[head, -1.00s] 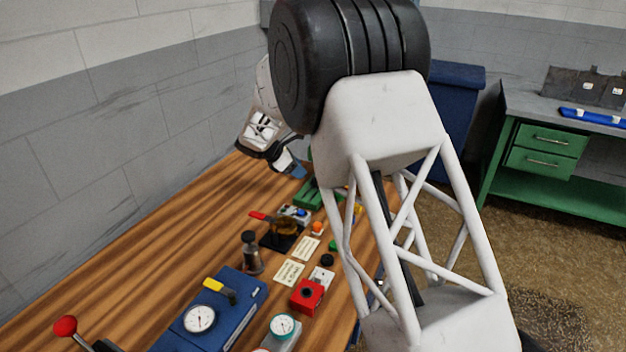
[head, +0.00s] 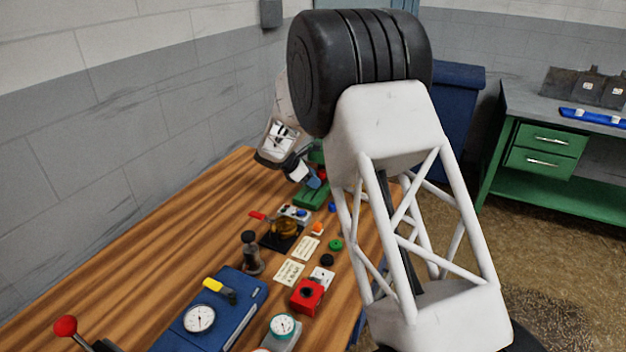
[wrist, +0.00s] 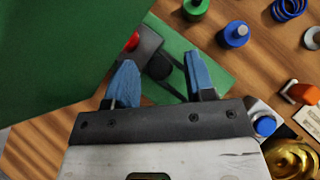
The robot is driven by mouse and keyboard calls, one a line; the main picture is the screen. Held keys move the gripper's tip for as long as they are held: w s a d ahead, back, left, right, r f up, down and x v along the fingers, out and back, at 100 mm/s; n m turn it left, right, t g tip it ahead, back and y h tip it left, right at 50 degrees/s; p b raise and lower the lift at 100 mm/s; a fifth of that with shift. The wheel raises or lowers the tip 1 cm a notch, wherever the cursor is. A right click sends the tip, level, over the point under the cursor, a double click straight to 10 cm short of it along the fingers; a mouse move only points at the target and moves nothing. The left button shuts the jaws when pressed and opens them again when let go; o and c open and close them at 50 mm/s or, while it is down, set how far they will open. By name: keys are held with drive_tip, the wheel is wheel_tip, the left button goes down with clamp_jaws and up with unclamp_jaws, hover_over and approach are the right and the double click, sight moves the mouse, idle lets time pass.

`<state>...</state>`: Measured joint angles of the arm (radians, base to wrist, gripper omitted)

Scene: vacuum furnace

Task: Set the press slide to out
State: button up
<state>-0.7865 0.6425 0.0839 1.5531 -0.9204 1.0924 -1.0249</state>
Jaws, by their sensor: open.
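A green press-like device stands toward the far end of the wooden bench; its base (head: 311,196) shows in the head view, with a red part (head: 322,174) just behind my gripper. In the wrist view its green base (wrist: 222,78) lies below my fingers, with a dark grey block and a red knob (wrist: 132,41) near the left finger. I cannot tell for sure which part is the slide. My gripper (wrist: 160,68) is open and empty, its two blue fingers apart above the device. In the head view my gripper (head: 303,172) partly hides it.
A large green surface (wrist: 60,55) fills the upper left of the wrist view, close to the left finger. Blue knobbed pieces (wrist: 235,34) and a blue coil (wrist: 289,8) lie to the right. A brass item (head: 284,228) and a blue gauge box (head: 215,310) stand nearer on the bench.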

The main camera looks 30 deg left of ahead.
drive_tip(key=shift+w+d+f, duration=0.2)
drive_tip(key=shift+f, duration=0.05)
clamp_jaws()
idle(0.3)
drive_tip(key=shift+s, duration=5.3)
unclamp_jaws()
drive_tip(key=shift+a+r, duration=0.1)
